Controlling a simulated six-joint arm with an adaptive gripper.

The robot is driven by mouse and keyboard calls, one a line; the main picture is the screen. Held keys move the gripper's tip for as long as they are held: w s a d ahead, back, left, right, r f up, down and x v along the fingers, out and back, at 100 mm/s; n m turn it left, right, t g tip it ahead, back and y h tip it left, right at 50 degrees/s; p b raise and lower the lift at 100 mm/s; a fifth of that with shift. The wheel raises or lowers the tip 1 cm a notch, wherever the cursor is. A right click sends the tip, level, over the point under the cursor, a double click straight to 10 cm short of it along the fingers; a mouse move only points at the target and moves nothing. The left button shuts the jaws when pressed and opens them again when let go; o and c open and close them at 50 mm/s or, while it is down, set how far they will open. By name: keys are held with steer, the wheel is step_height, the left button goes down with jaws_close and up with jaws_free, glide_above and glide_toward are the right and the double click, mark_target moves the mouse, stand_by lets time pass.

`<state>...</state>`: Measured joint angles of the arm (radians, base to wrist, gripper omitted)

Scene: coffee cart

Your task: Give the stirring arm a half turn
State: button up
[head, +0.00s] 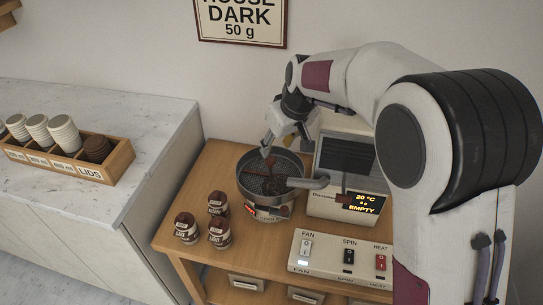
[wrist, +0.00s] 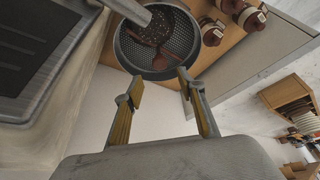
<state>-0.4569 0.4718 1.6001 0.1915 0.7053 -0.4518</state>
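The round metal cooling tray (head: 243,182) with a perforated floor stands left of the roaster, with dark beans (wrist: 155,30) lying in it. The reddish-brown stirring arm (head: 268,160) rises at the tray's middle; in the wrist view its brown parts (wrist: 160,62) show inside the tray, partly behind the grey spout. My gripper (head: 278,138) reaches down over the tray from behind. In the wrist view its two yellow-padded fingers (wrist: 160,78) are apart with nothing clamped between them.
The roaster (head: 330,205) shows "20 °C" and "EMPTY", and its spout (head: 308,183) reaches over the tray. A FAN/SPIN/HEAT switch panel (head: 328,258) stands in front. Several brown-capped jars (head: 217,232) stand front left. A cup and lid box (head: 110,165) sits on the left counter.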

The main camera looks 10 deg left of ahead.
mark_target(270, 159)
steer(key=shift+x, duration=3.75)
jaws_close()
